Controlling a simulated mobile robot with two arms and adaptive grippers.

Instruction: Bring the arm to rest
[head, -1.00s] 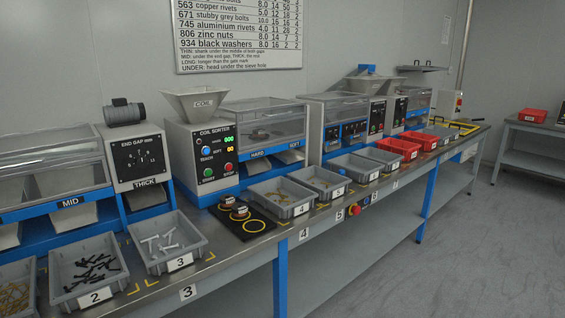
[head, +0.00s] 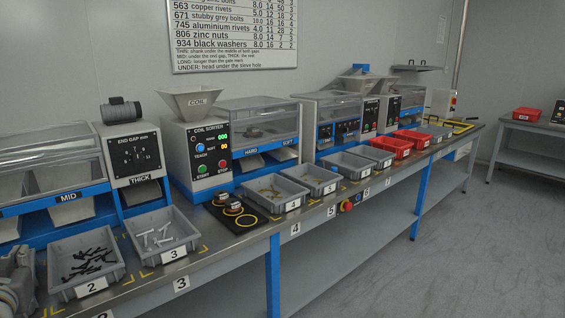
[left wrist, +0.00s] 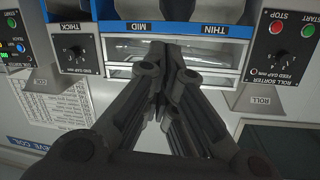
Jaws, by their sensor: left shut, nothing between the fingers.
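My left gripper (left wrist: 167,72) is shut and empty in the left wrist view, its fingertips together. It is in front of the roll sorter (left wrist: 283,52), whose panels, marked MID and THIN, appear upside down there. Grey parts of my left arm (head: 15,285) show at the lower left edge of the head view, beside the tray of black bolts (head: 88,262). My right gripper is not in view.
A long bench (head: 245,245) holds sorting machines, including the coil sorter (head: 200,150). Grey trays, such as tray 3 (head: 188,243), and red trays (head: 390,148) line its front. A black mat (head: 235,216) lies between trays 3 and 4. Floor at right is clear.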

